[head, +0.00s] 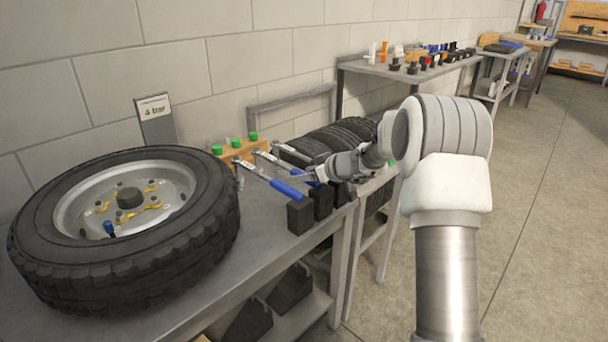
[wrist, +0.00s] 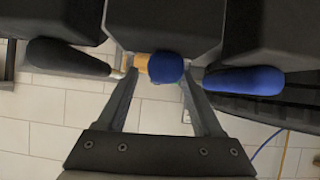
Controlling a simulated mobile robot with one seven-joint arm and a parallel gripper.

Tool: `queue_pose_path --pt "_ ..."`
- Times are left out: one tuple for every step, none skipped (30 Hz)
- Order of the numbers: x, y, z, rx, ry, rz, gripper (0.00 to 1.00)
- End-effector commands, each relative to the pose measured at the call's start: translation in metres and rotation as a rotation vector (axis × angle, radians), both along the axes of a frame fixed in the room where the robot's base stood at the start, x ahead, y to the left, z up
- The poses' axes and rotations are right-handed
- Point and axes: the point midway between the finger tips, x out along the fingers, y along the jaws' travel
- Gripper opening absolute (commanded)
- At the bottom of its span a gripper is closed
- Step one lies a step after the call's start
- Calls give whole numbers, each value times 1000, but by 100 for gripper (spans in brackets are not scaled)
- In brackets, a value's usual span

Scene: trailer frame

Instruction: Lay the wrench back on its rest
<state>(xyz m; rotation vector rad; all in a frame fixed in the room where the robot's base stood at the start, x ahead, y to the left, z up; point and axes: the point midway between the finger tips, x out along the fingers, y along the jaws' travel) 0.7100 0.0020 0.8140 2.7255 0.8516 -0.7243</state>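Wrenches with long handles lie on the bench between a tan rack and black rest blocks. My gripper (head: 318,176) is low over the bench by the blocks. In the wrist view its two fingers (wrist: 157,73) flank a blue rounded handle end (wrist: 166,68) with a tan piece beside it. Whether they grip it is unclear. A black handle (wrist: 68,59) lies to the left and another blue handle (wrist: 244,81) to the right. Black blocks (wrist: 165,22) fill the top of that view.
A large wheel (head: 125,225) lies flat on the bench at left, by a "4 bar" sign (head: 156,118). Green-capped pegs (head: 236,142) stand on the tan rack (head: 240,152). Tyres (head: 335,137) stand behind my gripper. Open floor (head: 545,190) lies to the right.

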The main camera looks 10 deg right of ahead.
Motion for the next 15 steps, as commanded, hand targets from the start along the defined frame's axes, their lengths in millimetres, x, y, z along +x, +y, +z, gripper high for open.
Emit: queue_pose_path --pt "0 1 0 0 0 1 67" --pt "0 1 0 0 0 1 67" --pt "0 1 0 1 0 2 67" --pt "0 1 0 1 0 2 67" --pt "0 1 0 1 0 2 67" --pt "-1 1 -3 -1 4 1 67" --pt "-1 0 -2 0 4 1 67" --pt "-2 0 -1 0 4 1 67" --pt "-3 -1 0 0 2 0 67" --pt "-4 -2 2 0 2 0 67" --pt "-6 -4 4 0 2 -1 67" --pt "-10 -7 7 -1 1 0 67" --pt "-13 -9 9 -1 0 -1 67" --pt "-16 -11 12 -1 0 -1 67" --pt "-22 -15 17 -1 -1 -2 67"
